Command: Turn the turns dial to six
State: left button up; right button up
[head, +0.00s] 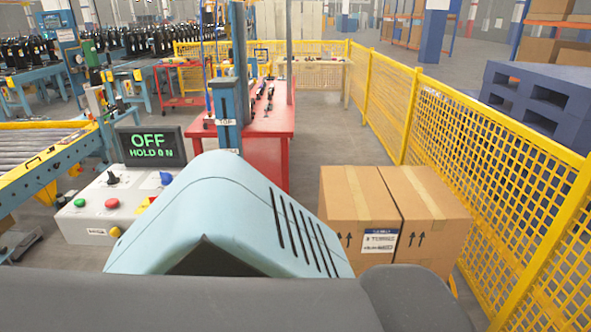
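A pale grey control box (90,222) stands at the left. It carries a black knob (112,178), a blue knob (166,178), a red button (111,203), a green button (79,202) and a yellow button (115,232). I cannot tell which knob is the turns dial, and no dial number can be read. A dark display (151,146) behind the box reads OFF and HOLD 0 N in green. A large light blue vented form in front, perhaps part of me, hides the box's right side. Neither gripper is in view.
Cardboard boxes (378,212) stand at the right, beside a yellow mesh fence (460,120). A red bench (265,140) is behind the light blue form. A roller conveyor (35,145) lies at the far left. A blue pallet stack (540,100) stands beyond the fence.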

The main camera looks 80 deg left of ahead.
aim_at(113, 180)
jog(key=u, duration=3.6)
